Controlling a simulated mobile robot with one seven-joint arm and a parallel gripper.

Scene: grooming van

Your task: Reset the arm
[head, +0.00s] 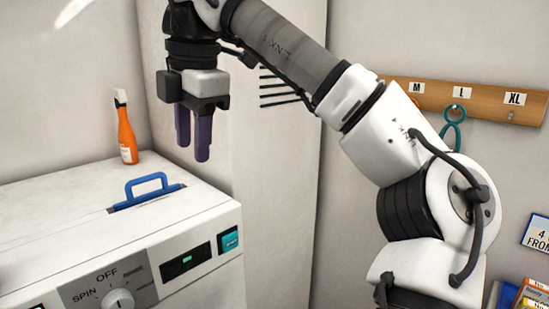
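My gripper (193,152) hangs fingers-down at the upper left of the head view, in the air in front of the wall panel. Its two dark purple fingers show one partly behind the other, so the gap between them is hard to judge. I see no object held at the fingertips. My arm reaches from the lower right up to the top of the picture and bends down to the gripper.
A white appliance (60,216) with a blue handle (151,188) and a dial (118,300) stands at the lower left. An orange bottle (127,135) stands on its back. A wooden rail (480,98) with M, L, XL labels and a teal loop (452,128) hangs at right. Boxes (533,294) sit lower right.

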